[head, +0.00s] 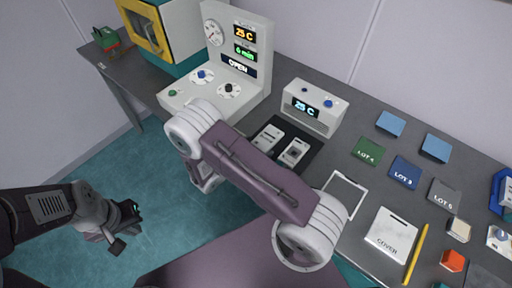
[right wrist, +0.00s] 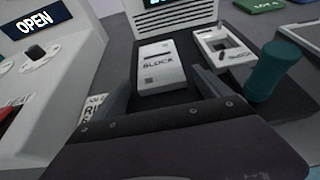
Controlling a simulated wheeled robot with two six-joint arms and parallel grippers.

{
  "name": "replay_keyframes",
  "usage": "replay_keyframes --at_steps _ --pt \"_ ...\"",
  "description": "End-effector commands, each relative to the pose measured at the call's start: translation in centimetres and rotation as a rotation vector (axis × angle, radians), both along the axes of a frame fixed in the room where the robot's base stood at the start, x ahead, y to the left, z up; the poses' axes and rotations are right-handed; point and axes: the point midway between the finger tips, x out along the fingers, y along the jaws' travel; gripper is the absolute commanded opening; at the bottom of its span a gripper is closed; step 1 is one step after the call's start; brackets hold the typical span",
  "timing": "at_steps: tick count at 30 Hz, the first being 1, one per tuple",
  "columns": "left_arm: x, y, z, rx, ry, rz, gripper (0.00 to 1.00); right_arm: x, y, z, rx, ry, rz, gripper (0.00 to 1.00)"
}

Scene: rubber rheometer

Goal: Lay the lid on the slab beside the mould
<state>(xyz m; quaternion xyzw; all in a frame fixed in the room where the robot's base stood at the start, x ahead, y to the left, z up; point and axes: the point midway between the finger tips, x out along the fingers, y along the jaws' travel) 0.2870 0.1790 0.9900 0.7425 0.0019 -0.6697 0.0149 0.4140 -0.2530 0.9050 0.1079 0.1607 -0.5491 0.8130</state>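The dark slab (head: 285,172) lies on the bench and carries two white pieces. The left piece, a flat plate marked BLOCK (right wrist: 157,68), also shows in the head view (head: 267,138). The right piece, with a square opening, looks like the mould (head: 293,152); it also shows in the right wrist view (right wrist: 224,45). No piece reads "lid"; I cannot tell for sure which is the lid. My right gripper (right wrist: 166,92) is open and empty, its fingers just short of the BLOCK plate; my arm hides it in the head view. My left gripper (head: 127,228) appears open and empty over the floor.
A teal cylinder (right wrist: 275,70) stands right of my right gripper. The press reading OPEN (head: 234,72) is left of the slab; a white box reading 25 C (head: 314,106) is behind it. A frame (head: 350,184), COVER plate (head: 392,235) and several coloured squares (head: 405,172) lie right.

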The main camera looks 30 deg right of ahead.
Motion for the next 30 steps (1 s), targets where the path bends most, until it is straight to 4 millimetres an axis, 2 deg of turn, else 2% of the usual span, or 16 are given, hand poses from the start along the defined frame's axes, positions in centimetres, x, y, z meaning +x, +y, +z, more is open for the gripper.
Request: replay_keyframes --at_steps 7,11,18,21,25,30 --pt "0.0 0.0 0.4 0.0 0.0 0.0 0.0 0.0 0.2 0.6 0.0 -0.001 0.002 0.87" --pt "0.0 0.0 -0.1 0.0 0.0 0.0 0.0 -0.7 2.2 1.2 0.001 -0.002 0.006 0.87" --pt "0.0 0.0 -0.7 0.0 0.0 0.0 0.0 -2.8 7.5 3.5 0.003 -0.005 0.005 0.87" --pt "0.0 0.0 -0.9 0.0 0.0 0.0 0.0 -3.5 9.0 4.2 0.002 -0.003 0.003 0.87" --pt "0.0 0.0 -0.9 0.0 0.0 0.0 0.0 -4.0 10.1 4.8 0.002 -0.001 0.001 0.87" --pt "0.0 0.0 -0.9 0.0 0.0 0.0 0.0 -4.3 10.2 5.0 0.009 0.0 -0.013 0.87"
